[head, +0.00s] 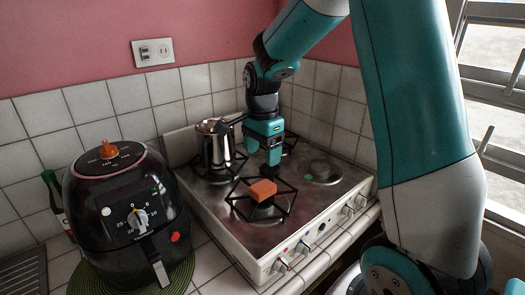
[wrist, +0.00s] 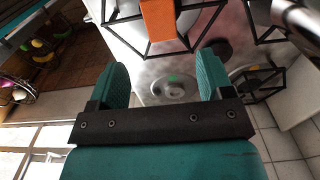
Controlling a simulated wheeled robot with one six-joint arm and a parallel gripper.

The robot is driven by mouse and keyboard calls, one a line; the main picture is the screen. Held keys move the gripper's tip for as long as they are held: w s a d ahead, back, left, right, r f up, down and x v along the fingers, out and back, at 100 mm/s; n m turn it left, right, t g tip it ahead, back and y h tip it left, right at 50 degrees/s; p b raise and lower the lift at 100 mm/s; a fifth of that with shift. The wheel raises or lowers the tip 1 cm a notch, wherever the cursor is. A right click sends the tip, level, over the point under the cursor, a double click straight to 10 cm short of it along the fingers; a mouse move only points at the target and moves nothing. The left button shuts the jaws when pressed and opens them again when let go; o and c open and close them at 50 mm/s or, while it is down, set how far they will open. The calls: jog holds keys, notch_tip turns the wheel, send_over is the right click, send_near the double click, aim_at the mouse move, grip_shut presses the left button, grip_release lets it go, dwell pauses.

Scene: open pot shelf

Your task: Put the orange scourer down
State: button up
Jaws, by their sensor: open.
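The orange scourer (head: 263,190) rests on the black pan support of the front burner of the stove (head: 220,212). In the wrist view the scourer (wrist: 158,20) shows at the top edge, lying on the dark bars and partly cut off by the frame. My gripper (head: 272,166) is behind the scourer in the head view, above the hob and apart from it. In the wrist view its two teal fingers (wrist: 161,78) are spread wide with nothing between them.
A metal pot (head: 216,148) stands on the back left burner, close to my gripper. A black air fryer (head: 128,215) stands left of the stove on a green mat. A bare burner (head: 322,170) is at the right. Tiled walls close off the back.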

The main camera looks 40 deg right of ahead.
jog(key=s+a+r+n+y, duration=0.1)
jog(key=s+a+r+n, duration=0.25)
jog(key=a+n, duration=0.2)
jog(key=s+a+r+n+y, duration=0.1)
jog(key=s+a+r+n, duration=0.1)
jog(key=s+a+n, duration=0.4)
jog(key=s+a+n+y, duration=0.2)
jog(key=s+a+n, duration=0.9)
jog(key=s+n, duration=0.1)
jog(key=shift+s+r+n, duration=0.35)
jog(key=shift+n, duration=0.3)
